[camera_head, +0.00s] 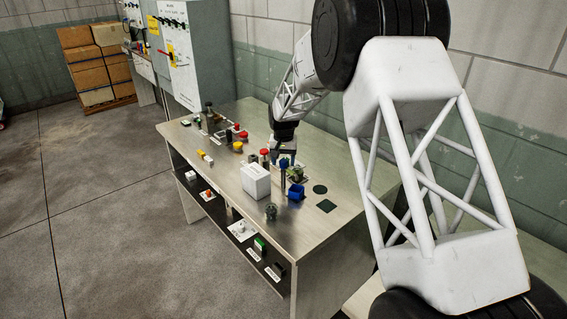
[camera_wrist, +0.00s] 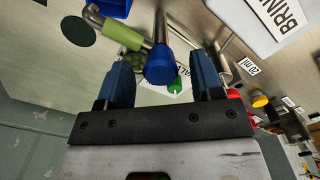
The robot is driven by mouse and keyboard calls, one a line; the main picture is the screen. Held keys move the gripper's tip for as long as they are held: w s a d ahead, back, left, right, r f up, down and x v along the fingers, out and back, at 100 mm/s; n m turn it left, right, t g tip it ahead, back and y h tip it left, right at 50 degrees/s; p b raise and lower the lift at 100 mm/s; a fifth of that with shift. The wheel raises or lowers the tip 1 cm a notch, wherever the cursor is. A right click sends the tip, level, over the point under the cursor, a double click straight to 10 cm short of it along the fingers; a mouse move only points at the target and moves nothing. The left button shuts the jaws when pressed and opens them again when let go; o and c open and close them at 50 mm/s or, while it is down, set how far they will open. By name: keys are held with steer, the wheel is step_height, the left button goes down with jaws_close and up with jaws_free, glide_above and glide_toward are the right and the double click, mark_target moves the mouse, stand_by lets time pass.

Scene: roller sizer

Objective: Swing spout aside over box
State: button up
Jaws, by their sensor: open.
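A bent metal spout with a green sleeve (camera_wrist: 118,33) shows at the top left of the wrist view, its open end near a blue box (camera_wrist: 112,7). It joins a grey upright post with a blue round cap (camera_wrist: 160,66). My gripper (camera_wrist: 162,76) is open, with one blue finger on each side of the cap in the picture; I cannot tell whether they touch it. In the head view my gripper (camera_head: 284,152) is low over the table, just behind the post (camera_head: 283,174). The blue box (camera_head: 295,192) stands on the table right of the post.
A white box (camera_head: 255,181) with lettering stands close on the left. Red-topped posts (camera_head: 264,155) and other small fittings crowd the steel table (camera_head: 225,195) to the left. Dark green patches (camera_head: 326,206) mark the clear right end.

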mark_target(285, 161)
steer(key=shift+r, duration=3.2)
steer(key=shift+s+d+r, duration=0.25)
steer(key=shift+d+r, duration=0.05)
steer(key=shift+r, duration=0.1)
steer(key=s+d+r, duration=0.5)
steer(key=s, duration=0.4)
steer(key=s+d+r+t, duration=0.1)
steer(key=s+d+r, duration=0.5)
steer(key=s, duration=0.2)
steer(key=s+d+r, duration=0.5)
steer(key=s, duration=0.4)
steer(key=s+d+f, duration=0.1)
steer(key=s+d, duration=0.2)
steer(key=s, duration=0.7)
steer(key=s+d+f+t, duration=0.1)
steer(key=s+d, duration=0.2)
steer(key=s, duration=0.7)
steer(key=s+d, duration=0.3)
steer(key=s, duration=0.8)
steer(key=shift+f+t, duration=0.3)
steer(key=shift+f, duration=0.1)
